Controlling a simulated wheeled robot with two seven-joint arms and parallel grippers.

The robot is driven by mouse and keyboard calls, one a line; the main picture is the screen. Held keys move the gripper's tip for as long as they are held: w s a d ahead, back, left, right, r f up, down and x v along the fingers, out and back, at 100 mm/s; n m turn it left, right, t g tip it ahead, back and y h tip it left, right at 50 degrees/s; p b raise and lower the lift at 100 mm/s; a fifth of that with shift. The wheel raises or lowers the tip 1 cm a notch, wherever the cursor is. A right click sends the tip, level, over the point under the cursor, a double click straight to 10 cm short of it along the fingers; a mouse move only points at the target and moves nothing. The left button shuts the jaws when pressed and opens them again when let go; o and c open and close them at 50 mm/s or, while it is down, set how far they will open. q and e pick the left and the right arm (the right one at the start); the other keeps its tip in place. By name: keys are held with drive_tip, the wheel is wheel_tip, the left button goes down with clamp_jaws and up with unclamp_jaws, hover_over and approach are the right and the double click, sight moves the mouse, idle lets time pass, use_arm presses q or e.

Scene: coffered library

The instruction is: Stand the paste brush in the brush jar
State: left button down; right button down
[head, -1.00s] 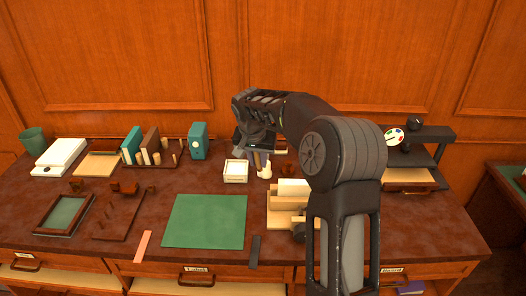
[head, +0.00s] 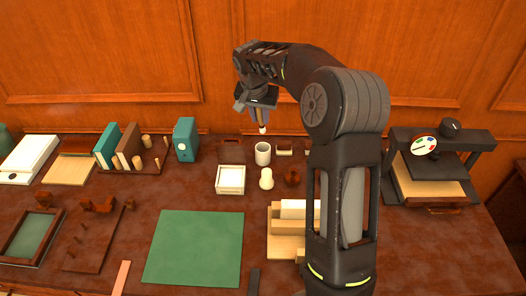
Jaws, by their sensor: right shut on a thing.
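The brush jar (head: 262,154), a small cream cup, stands upright at the back middle of the desk. My right gripper (head: 260,114) is above it, pointing down and shut on the paste brush (head: 263,129). Only a short pale end of the brush shows below the fingers; the rest is hidden by the gripper. In the picture this end is just above the jar's rim, and I see a small gap between them. I cannot tell how well they line up in depth. My left gripper is not in view.
A white square tray (head: 230,180) and a cream bulb-shaped piece (head: 266,179) stand in front of the jar. A dark knobbed piece (head: 292,177) is to the right. A teal box (head: 186,140) is to the left. The green mat (head: 195,247) is bare.

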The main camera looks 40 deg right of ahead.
drive_tip(key=shift+s, duration=0.1)
drive_tip(key=shift+f+b, duration=0.4)
drive_tip(key=shift+f, duration=2.05)
wheel_tip(320, 180, down, 5)
drive_tip(key=b, duration=0.2)
drive_tip(key=shift+b, duration=0.3)
drive_tip(key=shift+f+b, duration=0.3)
drive_tip(key=shift+b, duration=0.05)
drive_tip(key=c, duration=1.3)
unclamp_jaws()
